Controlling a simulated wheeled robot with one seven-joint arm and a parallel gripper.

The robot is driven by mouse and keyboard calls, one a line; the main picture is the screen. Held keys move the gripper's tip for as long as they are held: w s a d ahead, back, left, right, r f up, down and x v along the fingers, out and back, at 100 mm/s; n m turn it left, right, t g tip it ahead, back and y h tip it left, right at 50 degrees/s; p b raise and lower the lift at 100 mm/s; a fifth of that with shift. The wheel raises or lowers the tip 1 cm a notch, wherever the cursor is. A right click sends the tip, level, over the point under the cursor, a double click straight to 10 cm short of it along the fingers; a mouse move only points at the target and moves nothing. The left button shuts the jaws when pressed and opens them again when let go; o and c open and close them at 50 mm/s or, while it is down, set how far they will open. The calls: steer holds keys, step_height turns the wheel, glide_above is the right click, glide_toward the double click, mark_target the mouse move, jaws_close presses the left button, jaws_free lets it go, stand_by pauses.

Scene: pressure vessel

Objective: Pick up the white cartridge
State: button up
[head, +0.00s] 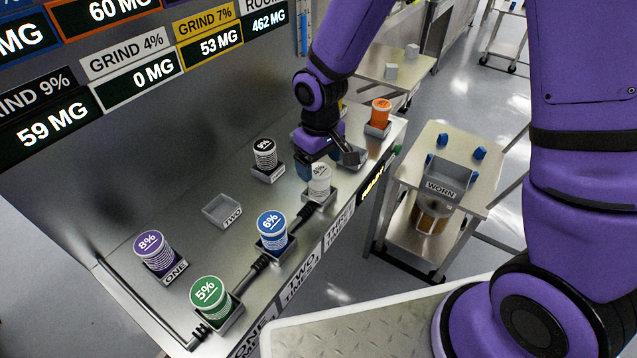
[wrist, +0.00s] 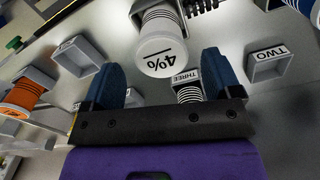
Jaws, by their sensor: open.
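The white cartridge (head: 320,182), with a pale lid, stands in a holder on the metal bench's front row. In the wrist view the white cartridge (wrist: 164,52) shows its lid, marked 4%, just beyond the space between my fingertips. My gripper (head: 312,165) is low over the bench, just behind and left of the white cartridge in the head view. In the wrist view my gripper (wrist: 160,72) has its two blue fingers wide apart with nothing between them. I cannot tell the exact gap to the cartridge.
Close by are a black-lidded cartridge (head: 265,153), a blue one (head: 271,228) and an orange one (head: 381,111). Purple (head: 150,247) and green (head: 209,295) cartridges stand farther left. Empty trays (head: 222,209) (wrist: 78,56) sit on the bench. A WORN bin (head: 441,187) is on a side cart.

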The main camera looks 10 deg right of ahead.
mark_target(319, 185)
steer(key=shift+s+f, duration=0.1)
steer(key=shift+f, duration=2.65)
steer(key=shift+c, duration=0.2)
steer(key=c, duration=1.1)
steer(key=shift+r, duration=0.1)
